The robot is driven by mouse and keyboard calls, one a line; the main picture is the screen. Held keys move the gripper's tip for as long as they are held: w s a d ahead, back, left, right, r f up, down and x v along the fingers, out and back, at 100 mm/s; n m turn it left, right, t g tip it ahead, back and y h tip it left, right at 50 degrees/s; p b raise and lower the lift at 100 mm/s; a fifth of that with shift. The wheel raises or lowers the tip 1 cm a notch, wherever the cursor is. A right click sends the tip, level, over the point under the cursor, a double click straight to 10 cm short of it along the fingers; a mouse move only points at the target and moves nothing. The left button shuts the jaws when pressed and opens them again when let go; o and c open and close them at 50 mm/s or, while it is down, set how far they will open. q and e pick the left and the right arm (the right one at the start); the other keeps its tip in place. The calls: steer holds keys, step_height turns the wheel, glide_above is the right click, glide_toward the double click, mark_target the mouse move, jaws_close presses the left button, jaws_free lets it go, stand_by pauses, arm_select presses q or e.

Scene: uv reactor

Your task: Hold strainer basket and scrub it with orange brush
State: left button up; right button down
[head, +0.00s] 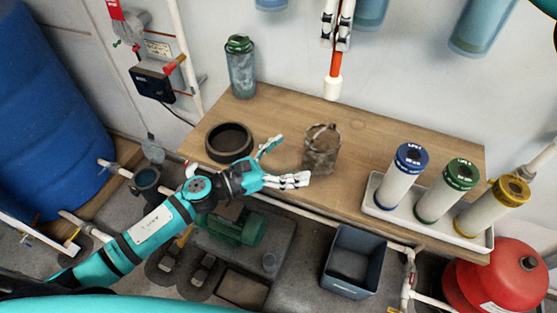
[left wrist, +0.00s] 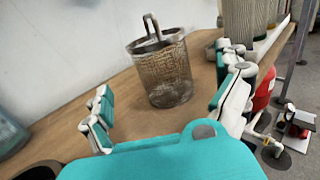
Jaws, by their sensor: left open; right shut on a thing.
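The strainer basket (head: 322,150) is a brown, stained mesh cup with a metal rim and a handle on top. It stands upright on the wooden bench. My left gripper (head: 285,163) is open just left of it, not touching it. In the left wrist view the basket (left wrist: 164,75) shows ahead, between and beyond the spread fingers. My right gripper (head: 336,38) is at the top of the head view, shut on the orange brush (head: 336,63). The brush points down, its white head (head: 332,88) above and behind the basket, apart from it.
A dark round ring (head: 229,142) and a clear canister with a green cap (head: 240,68) are on the bench (head: 385,140) at left. A white tray (head: 428,222) with blue, green and yellow-capped cartridges stands at right. A grey bin (head: 350,262) sits below the front edge.

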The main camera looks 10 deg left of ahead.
mark_target(322, 145)
arm_select(q)
steer(key=x, duration=0.9)
steer(key=shift+w, duration=0.15)
steer(key=c, duration=1.1)
stand_by(0.4)
steer(key=shift+d, duration=0.15)
arm_select(e)
steer(key=d+f, duration=0.9)
step_height(322, 145, down, 9)
steer(key=a, duration=0.1)
steer(key=shift+s+a, duration=0.25)
